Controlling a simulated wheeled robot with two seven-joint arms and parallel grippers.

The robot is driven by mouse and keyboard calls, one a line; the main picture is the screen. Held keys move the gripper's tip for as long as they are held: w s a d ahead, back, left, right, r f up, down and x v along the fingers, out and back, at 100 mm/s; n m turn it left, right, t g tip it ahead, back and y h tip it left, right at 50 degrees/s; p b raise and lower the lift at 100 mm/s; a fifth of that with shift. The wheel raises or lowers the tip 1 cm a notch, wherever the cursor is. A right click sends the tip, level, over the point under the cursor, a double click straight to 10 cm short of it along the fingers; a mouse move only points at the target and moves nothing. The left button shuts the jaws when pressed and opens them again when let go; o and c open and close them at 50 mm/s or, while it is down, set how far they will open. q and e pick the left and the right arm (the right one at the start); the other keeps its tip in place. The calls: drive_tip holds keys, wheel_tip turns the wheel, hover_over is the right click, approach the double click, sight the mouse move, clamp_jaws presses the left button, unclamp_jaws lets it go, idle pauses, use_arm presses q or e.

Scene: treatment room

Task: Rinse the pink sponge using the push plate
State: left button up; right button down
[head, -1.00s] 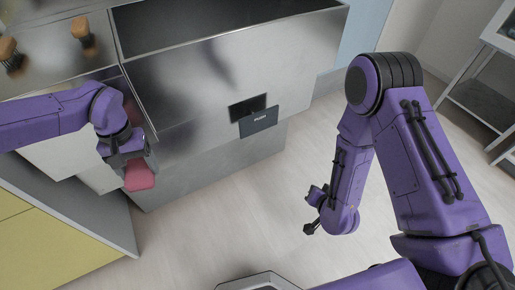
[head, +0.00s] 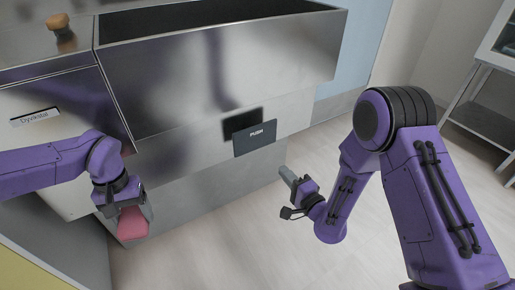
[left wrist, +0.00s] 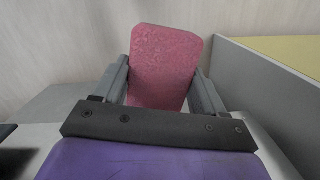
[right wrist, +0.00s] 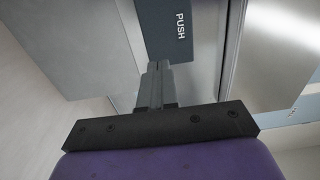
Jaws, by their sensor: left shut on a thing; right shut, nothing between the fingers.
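The pink sponge (head: 133,224) is held between the fingers of my left gripper (head: 131,212), in front of the steel cabinet front. In the left wrist view the sponge (left wrist: 164,66) sits between both fingers. The dark push plate (head: 255,138), marked PUSH, is on the front of the steel sink unit (head: 190,95). My right gripper (head: 287,175) is shut and empty, below and to the right of the plate. In the right wrist view its closed fingers (right wrist: 155,72) point toward the plate (right wrist: 166,28); I cannot tell whether they touch it.
A wooden-handled brush (head: 60,36) stands on the steel counter left of the basin. A drawer front labelled Dyvikstal (head: 36,117) is at the left. A wheeled shelf (head: 485,100) stands at the far right. The floor (head: 200,265) in front is clear.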

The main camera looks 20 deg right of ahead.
sight(258, 142)
use_arm(q)
wheel_tip(258, 142, down, 3)
drive_tip(key=b, duration=0.3)
use_arm(e)
drive_tip(key=x, duration=1.3)
drive_tip(key=shift+f, duration=0.15)
drive_tip(key=shift+w+a, duration=0.15)
drive_tip(key=shift+w, duration=0.35)
